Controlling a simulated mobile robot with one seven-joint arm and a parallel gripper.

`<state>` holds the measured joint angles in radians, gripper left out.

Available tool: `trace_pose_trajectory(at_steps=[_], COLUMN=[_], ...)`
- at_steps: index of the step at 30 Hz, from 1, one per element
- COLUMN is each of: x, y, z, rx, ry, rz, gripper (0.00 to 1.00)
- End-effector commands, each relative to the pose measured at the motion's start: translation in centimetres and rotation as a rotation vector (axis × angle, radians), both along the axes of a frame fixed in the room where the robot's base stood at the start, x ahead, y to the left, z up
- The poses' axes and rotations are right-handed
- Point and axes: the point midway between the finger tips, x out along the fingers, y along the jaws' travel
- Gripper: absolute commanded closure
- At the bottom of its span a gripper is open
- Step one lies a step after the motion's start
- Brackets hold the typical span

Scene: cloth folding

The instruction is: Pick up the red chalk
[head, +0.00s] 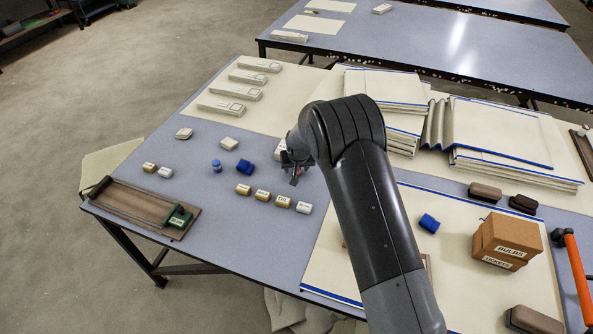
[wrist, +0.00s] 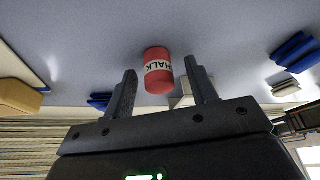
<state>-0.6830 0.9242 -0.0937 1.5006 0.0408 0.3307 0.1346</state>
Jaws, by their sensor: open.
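The red chalk (wrist: 158,70) is a short red cylinder with a pale band marked CHALK. In the wrist view it shows between the two fingers of my gripper (wrist: 161,68), with a gap on either side. I cannot tell how far it lies beyond or between the fingertips. My gripper is open and empty. In the head view my gripper (head: 294,175) is low over the grey-blue table (head: 220,195), partly hidden by my arm. The chalk is mostly or wholly hidden there.
A row of several small labelled blocks (head: 263,196) lies just in front of my gripper. Folded cloths (head: 500,137) are stacked at right. A wooden tray (head: 130,201) is at the left edge.

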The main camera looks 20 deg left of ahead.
Motion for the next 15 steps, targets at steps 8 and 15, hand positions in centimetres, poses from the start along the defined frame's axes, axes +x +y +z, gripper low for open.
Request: trace_pose_trajectory(at_steps=[8, 15], x=[-0.02, -0.02], y=[-0.01, -0.01], z=[0.01, 0.02], rx=[0.0, 0.0], ry=[0.0, 0.0], rz=[0.0, 0.0], gripper=[0.66, 0.85])
